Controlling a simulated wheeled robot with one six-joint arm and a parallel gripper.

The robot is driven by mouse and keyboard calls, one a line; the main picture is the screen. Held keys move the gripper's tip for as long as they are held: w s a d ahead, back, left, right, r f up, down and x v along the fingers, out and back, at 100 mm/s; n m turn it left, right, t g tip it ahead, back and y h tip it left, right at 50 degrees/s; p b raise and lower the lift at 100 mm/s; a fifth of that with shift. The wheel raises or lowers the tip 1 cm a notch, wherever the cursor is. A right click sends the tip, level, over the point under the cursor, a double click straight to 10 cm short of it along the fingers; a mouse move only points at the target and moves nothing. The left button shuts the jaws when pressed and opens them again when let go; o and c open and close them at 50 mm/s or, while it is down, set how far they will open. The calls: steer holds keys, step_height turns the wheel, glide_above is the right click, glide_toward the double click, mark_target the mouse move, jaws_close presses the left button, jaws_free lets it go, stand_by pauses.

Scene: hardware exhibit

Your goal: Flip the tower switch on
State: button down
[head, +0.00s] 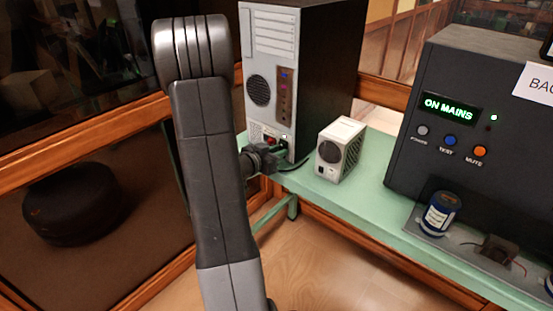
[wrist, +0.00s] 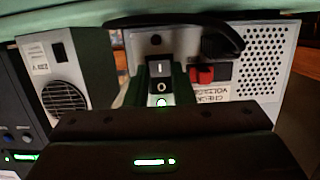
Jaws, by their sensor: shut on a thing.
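The computer tower (head: 325,75) stands upright on the green bench, its back panel facing me. Its switch (wrist: 160,74) is a black rocker marked I and O, in the middle of the wrist view. A green light glows right beside the O end. I cannot tell which end of the rocker is pressed in. My gripper (head: 262,158) is at the lower back of the tower, its fingers closed around the switch, one on each side. In the head view the gripper hides part of the panel's lower edge.
A red voltage selector (wrist: 203,75) and a black cable plug (wrist: 222,42) sit close beside the switch. A small white box (head: 341,150) with a grille stands right of the tower. A dark backup unit (head: 470,115) reading ON MAINS stands farther right on the bench (head: 375,205).

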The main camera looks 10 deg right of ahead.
steer(key=f+t+h+b, duration=0.1)
steer(key=b, duration=0.1)
steer(key=shift+b, duration=0.35)
steer(key=shift+r+b, duration=0.15)
steer(key=shift+b, duration=0.15)
steer(key=c, duration=1.5)
jaws_free()
steer(key=shift+r, duration=0.1)
steer(key=v, duration=1.3)
steer(key=shift+s+a+f, duration=0.25)
steer(key=shift+a+f, duration=0.05)
steer(key=shift+a, duration=0.05)
steer(key=shift+w+d, duration=0.1)
